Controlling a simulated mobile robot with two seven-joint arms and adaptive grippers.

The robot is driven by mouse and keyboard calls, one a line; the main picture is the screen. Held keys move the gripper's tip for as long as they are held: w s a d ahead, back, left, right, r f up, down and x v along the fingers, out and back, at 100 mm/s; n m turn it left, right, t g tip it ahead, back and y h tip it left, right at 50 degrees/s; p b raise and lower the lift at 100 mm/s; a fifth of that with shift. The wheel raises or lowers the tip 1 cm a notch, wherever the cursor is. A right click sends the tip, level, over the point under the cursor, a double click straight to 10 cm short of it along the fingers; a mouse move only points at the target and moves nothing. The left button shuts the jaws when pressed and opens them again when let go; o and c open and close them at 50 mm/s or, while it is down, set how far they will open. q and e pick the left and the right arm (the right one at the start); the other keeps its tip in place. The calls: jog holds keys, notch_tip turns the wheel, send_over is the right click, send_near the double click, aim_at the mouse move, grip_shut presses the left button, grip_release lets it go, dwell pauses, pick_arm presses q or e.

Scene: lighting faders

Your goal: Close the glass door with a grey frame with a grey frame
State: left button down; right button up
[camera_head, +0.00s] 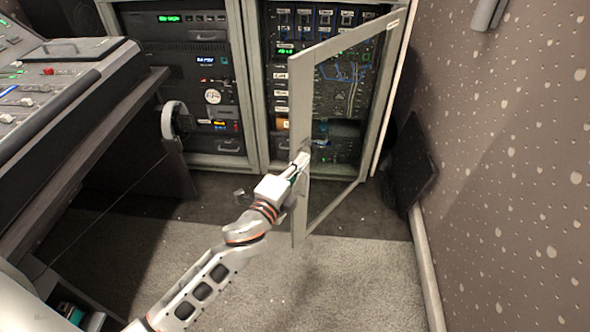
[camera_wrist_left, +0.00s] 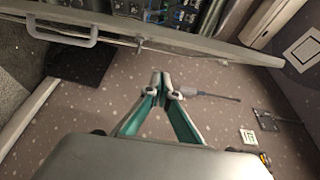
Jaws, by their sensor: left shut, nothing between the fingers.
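The glass door with a grey frame (camera_head: 300,100) stands open in front of the right-hand equipment rack. Its free edge points out toward me, and its far side meets the rack on the right. Through the glass I see the rack's wiring. My left gripper (camera_head: 303,160) is shut and empty, with its tips by the free-edge bar of the door at mid height; I cannot tell whether they touch. In the left wrist view, the closed fingertips (camera_wrist_left: 161,82) show below the grey frame bar (camera_wrist_left: 190,42), which carries a handle (camera_wrist_left: 62,30). My right gripper is not in view.
The right rack (camera_head: 287,35) and left rack (camera_head: 185,75) stand at the back. A mixing console (camera_head: 55,90) on a desk fills the left. A speckled wall (camera_head: 500,180) bounds the right, with a dark panel (camera_head: 412,165) leaning there. The carpet (camera_head: 340,290) in front is clear.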

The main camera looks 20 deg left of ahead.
aim_at(297, 146)
pick_arm(q)
jog(key=w+a, duration=0.1)
jog(key=w, duration=0.2)
jog(key=w+a, duration=0.1)
jog(key=w, duration=0.1)
jog(key=shift+w+a+f+b, duration=0.1)
jog(key=shift+w+a+b, duration=0.1)
jog(key=shift+a+b, duration=0.15)
jog(key=shift+w+a, duration=0.15)
jog(key=shift+a, duration=0.1)
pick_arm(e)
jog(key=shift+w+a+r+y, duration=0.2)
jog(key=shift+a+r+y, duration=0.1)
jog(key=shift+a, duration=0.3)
